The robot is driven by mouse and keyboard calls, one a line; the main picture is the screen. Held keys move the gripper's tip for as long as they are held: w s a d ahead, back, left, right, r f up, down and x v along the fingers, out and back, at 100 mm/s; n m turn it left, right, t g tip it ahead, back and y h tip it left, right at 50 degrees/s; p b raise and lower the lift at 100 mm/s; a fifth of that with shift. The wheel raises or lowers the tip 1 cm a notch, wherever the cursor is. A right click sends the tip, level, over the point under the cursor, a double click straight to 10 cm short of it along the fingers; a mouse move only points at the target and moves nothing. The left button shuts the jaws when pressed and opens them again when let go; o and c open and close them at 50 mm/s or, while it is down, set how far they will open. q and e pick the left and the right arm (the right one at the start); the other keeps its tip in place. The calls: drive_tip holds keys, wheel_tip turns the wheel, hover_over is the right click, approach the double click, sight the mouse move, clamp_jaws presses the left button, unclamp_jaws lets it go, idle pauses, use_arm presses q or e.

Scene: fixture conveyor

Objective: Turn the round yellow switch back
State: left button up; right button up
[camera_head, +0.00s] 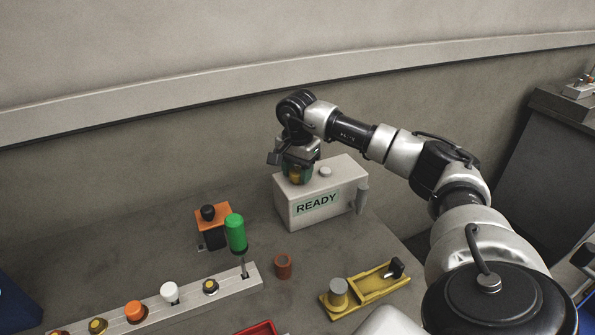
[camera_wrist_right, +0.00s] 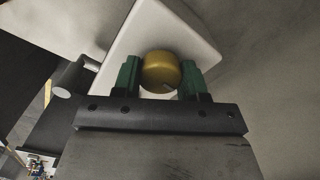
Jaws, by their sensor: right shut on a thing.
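The round yellow switch (camera_wrist_right: 161,72) sits on top of a white box (camera_head: 291,211) marked READY. My right gripper (camera_head: 295,175) is over the left part of the box top, pointing down. In the right wrist view its two green fingers (camera_wrist_right: 161,78) stand on either side of the yellow switch and are shut on it. In the head view the fingers hide most of the switch, and only a little yellow shows between them. My left gripper is in neither view.
A small pale knob (camera_head: 325,172) is on the box top and a grey cylinder (camera_head: 361,197) at its right side. An orange block with a black knob (camera_head: 208,213), a screwdriver with green handle (camera_head: 236,232), a reddish ring (camera_head: 283,266) and a yellow fixture (camera_head: 372,284) stand in front.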

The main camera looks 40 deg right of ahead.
sight(297, 170)
drive_tip(key=shift+n, duration=0.5)
drive_tip(key=o, duration=0.9)
wheel_tip(297, 170, up, 11)
drive_tip(key=shift+f+b, duration=0.1)
drive_tip(key=shift+b, duration=0.45)
